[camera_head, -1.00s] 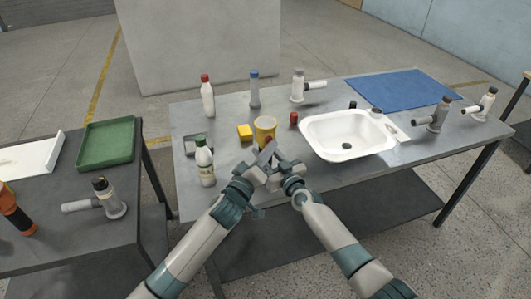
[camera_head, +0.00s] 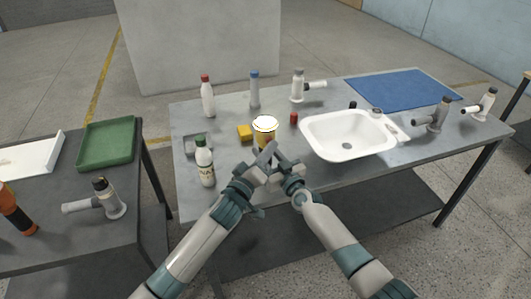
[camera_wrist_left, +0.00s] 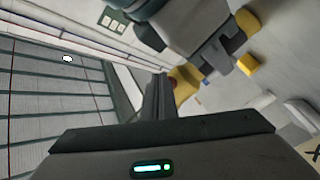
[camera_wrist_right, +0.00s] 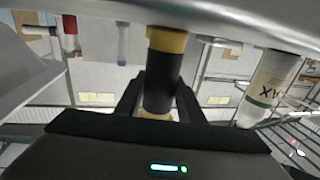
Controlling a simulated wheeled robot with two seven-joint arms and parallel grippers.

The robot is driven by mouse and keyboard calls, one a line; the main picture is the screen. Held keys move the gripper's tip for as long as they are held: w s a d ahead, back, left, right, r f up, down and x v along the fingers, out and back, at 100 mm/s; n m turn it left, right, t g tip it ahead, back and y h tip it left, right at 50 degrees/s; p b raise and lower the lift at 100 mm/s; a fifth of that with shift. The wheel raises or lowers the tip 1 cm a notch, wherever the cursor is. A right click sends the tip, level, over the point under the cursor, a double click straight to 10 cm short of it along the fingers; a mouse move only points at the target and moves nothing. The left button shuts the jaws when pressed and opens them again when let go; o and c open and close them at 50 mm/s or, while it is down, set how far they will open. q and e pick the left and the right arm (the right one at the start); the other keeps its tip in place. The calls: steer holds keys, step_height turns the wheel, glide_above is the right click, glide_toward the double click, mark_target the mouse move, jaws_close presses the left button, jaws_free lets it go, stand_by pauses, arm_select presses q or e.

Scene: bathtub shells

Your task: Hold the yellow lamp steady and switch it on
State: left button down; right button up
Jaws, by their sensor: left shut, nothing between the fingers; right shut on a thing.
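The yellow lamp (camera_head: 266,137) stands near the front edge of the metal table, and its round top glows white. In the right wrist view it shows a dark middle band (camera_wrist_right: 160,85) between yellow ends. My right gripper (camera_wrist_right: 158,98) is shut around this band. My left gripper (camera_wrist_left: 158,98) is shut and empty, with its fingertips close beside a yellow end of the lamp (camera_wrist_left: 187,74). A small red spot shows at those fingertips; whether they touch it I cannot tell. In the head view the wrists partly hide the lower lamp.
A green-capped bottle (camera_head: 205,165) stands left of the lamp, and a yellow block (camera_head: 245,132) lies behind-left. A small red object (camera_head: 294,118) and a white sink (camera_head: 325,146) are to the right. Red-capped (camera_head: 208,98) and blue-capped (camera_head: 254,92) bottles stand behind.

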arm_select(q)
steer(key=shift+s+d, duration=0.1)
steer(key=shift+s, duration=0.2)
steer(key=shift+s, duration=0.1)
steer(key=s, duration=0.1)
steer(key=s+d, duration=0.1)
steer(key=s, duration=0.3)
steer(key=shift+s+d, duration=0.25)
steer(key=shift+d, duration=0.15)
stand_by(0.4)
arm_select(e)
steer(key=o, duration=1.3)
steer(key=shift+c, duration=0.2)
